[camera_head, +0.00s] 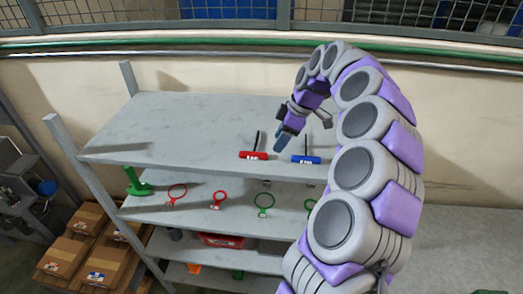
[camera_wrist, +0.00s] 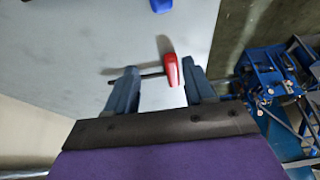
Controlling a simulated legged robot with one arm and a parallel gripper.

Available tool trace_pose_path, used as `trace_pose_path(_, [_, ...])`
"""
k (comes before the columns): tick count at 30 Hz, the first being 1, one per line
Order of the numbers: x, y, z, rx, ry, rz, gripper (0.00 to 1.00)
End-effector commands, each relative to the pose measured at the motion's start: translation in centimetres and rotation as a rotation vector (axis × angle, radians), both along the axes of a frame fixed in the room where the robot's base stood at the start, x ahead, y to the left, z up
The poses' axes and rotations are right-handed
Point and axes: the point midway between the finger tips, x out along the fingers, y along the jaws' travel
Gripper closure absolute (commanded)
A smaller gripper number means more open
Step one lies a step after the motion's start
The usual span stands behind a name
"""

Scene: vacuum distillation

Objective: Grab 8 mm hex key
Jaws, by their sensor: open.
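Two T-handle hex keys lie on the top shelf, one with a red handle (camera_head: 253,155) and one with a blue handle (camera_head: 306,160), each with a dark shaft pointing back. Their white labels are too small to read, so I cannot tell which is 8 mm. My gripper (camera_head: 287,138) is open above the shelf near the keys. In the wrist view, the red handle (camera_wrist: 173,70) shows by the right fingertip of my gripper (camera_wrist: 159,66), and its shaft reaches left between the fingers. The blue handle (camera_wrist: 160,5) is cut off at the top edge.
The grey top shelf (camera_head: 190,120) is otherwise clear. The shelf below holds red and green rings (camera_head: 264,201) and a green stand (camera_head: 136,183). A wall stands behind the shelf. Cardboard boxes (camera_head: 65,255) sit at the lower left. Blue equipment (camera_wrist: 265,75) shows beyond the shelf edge.

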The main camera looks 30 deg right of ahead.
Motion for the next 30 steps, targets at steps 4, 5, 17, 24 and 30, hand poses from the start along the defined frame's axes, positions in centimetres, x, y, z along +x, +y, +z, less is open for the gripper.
trace_pose_path(4, [0.1,1.2,-0.2,-0.007,0.0,0.005,0.47])
trace_pose_path(5, [0.2,1.3,-0.3,-0.009,0.0,0.004,0.47])
trace_pose_path(17, [1.6,1.1,-4.8,0.01,0.004,0.004,0.47])
trace_pose_path(24, [1.7,1.8,-4.9,0.001,0.005,0.003,0.52])
trace_pose_path(30, [1.7,2.2,-4.9,0.001,0.005,0.003,0.72])
